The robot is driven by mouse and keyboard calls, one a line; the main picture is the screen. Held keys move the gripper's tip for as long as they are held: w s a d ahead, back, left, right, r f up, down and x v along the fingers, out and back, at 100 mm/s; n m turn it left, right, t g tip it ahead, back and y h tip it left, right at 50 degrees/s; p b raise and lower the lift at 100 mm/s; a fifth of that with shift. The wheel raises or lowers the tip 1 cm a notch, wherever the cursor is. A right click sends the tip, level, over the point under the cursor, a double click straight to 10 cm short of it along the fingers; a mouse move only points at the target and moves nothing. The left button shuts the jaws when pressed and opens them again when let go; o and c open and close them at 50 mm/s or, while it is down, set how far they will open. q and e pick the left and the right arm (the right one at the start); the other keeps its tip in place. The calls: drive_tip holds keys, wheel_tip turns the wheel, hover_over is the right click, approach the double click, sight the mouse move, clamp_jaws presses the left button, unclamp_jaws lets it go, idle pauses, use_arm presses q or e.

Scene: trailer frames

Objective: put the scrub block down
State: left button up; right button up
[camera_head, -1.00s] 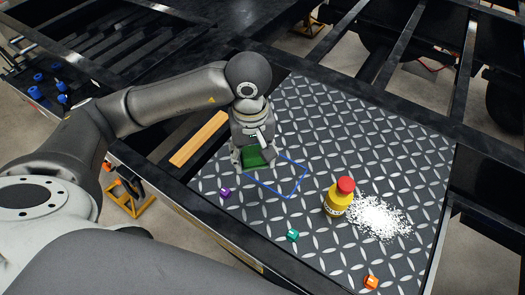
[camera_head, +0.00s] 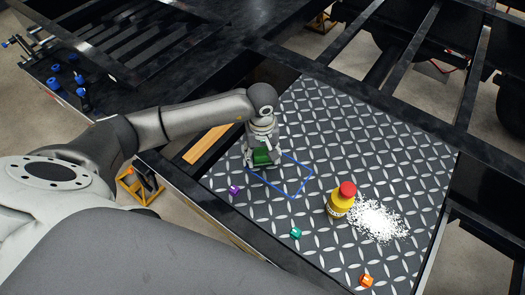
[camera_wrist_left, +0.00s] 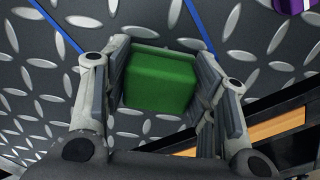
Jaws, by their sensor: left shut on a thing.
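The green scrub block (camera_head: 262,157) is between the fingers of my left gripper (camera_head: 262,160), which is shut on it. In the left wrist view the block (camera_wrist_left: 160,80) sits between both finger pads of the gripper (camera_wrist_left: 163,85). It is over or on the dark diamond plate, at the upper left part of a blue outlined rectangle (camera_head: 293,197). I cannot tell whether its underside touches the plate. My right gripper is not in view.
On the diamond plate (camera_head: 340,130) stand a yellow bottle with a red cap (camera_head: 341,202) and a white granule pile (camera_head: 377,221). A purple cube (camera_head: 234,190), teal cube (camera_head: 295,233) and orange cube (camera_head: 366,280) lie near the front edge. The plate's far part is clear.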

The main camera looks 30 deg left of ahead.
sight(262, 153)
use_arm(q)
drive_tip(key=shift+f, duration=0.2)
drive_tip(key=o, duration=0.9)
drive_tip(key=shift+o, duration=0.4)
drive_tip(key=shift+r, duration=0.1)
drive_tip(key=shift+r, duration=0.15)
drive_tip(key=shift+w+r, duration=0.1)
drive_tip(key=shift+r, duration=0.1)
wheel_tip(262, 153, up, 12)
drive_tip(key=b, duration=0.4)
drive_tip(key=shift+f, duration=0.2)
